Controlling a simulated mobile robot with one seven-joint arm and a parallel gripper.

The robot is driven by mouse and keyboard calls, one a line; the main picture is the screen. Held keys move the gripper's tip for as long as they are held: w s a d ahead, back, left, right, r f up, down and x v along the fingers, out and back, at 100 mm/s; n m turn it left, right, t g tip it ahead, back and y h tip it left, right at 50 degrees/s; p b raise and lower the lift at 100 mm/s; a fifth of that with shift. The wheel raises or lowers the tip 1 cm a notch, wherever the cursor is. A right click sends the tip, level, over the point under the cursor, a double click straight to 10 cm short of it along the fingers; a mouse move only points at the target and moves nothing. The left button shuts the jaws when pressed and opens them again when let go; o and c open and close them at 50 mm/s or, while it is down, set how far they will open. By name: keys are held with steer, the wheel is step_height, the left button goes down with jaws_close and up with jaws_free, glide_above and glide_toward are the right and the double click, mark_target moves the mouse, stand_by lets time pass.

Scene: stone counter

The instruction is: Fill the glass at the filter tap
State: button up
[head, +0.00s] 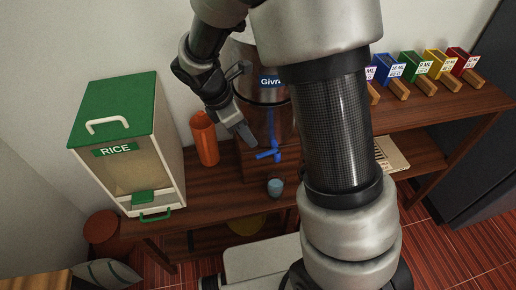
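The filter (262,110) is a dark, shiny cylinder labelled "Givr…" on a wooden stand, partly hidden behind my arm. Its blue tap (269,155) is at the front, with a narrow blue vertical strip above it. A small blue-grey cup, apparently the glass (275,188), stands on the wooden top in front of the stand, below the tap in the picture. My gripper (246,134) points down, just left of the tap and above the glass. A small gap seems to separate it from the tap. I cannot make out both fingers or anything between them.
An orange cylinder (204,138) stands left of my gripper. A green-lidded rice dispenser (120,140) is further left. Several coloured boxes with wooden handles (425,66) line the back right.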

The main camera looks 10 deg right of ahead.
mark_target(262, 154)
steer(key=b+x, duration=0.1)
steer(key=x, duration=0.8)
steer(key=shift+d+f, duration=0.15)
steer(key=shift+f, duration=0.2)
steer(key=shift+c, duration=0.5)
jaws_close()
